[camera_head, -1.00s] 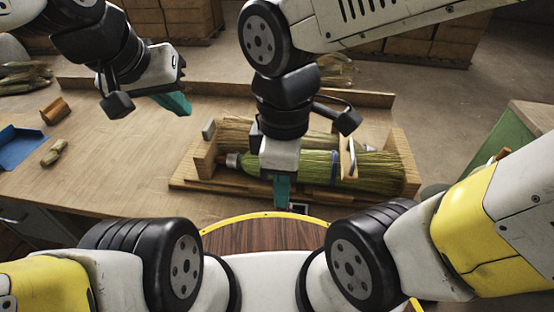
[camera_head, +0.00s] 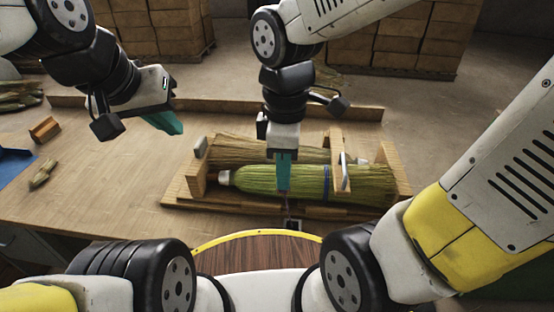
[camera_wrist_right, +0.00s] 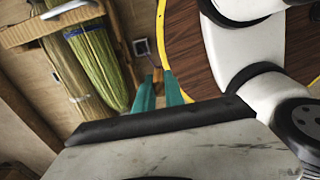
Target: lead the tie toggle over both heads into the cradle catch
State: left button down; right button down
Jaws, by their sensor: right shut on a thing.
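Two straw broom heads lie side by side in the wooden cradle (camera_head: 185,206): a green front head (camera_head: 250,182) with a blue band and a tan rear head (camera_head: 235,148). My right gripper (camera_head: 284,188) points down in front of the green head and covers part of it. Its teal fingertips also show in the right wrist view (camera_wrist_right: 158,84). A thin dark tie (camera_wrist_right: 150,58) seems to run from the fingertips toward a small dark square fitting (camera_wrist_right: 141,47). My left gripper (camera_head: 168,123) hangs empty above the table.
A wooden upright (camera_head: 337,160) with a metal strip rises at the cradle's right part. A brown block (camera_head: 45,130), a blue tray (camera_head: 14,166) and a straw bundle (camera_head: 43,173) lie left. The table middle-left is clear.

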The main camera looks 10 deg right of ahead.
jog(key=shift+w+d, duration=1.35)
jog(key=shift+w, duration=5.05)
jog(key=shift+w+d, duration=1.3)
jog(key=shift+w, duration=5.15)
jog(key=shift+w+d, duration=1.35)
jog(key=shift+w, duration=5.05)
jog(key=shift+s+f, duration=0.15)
jog(key=shift+f, duration=10.55)
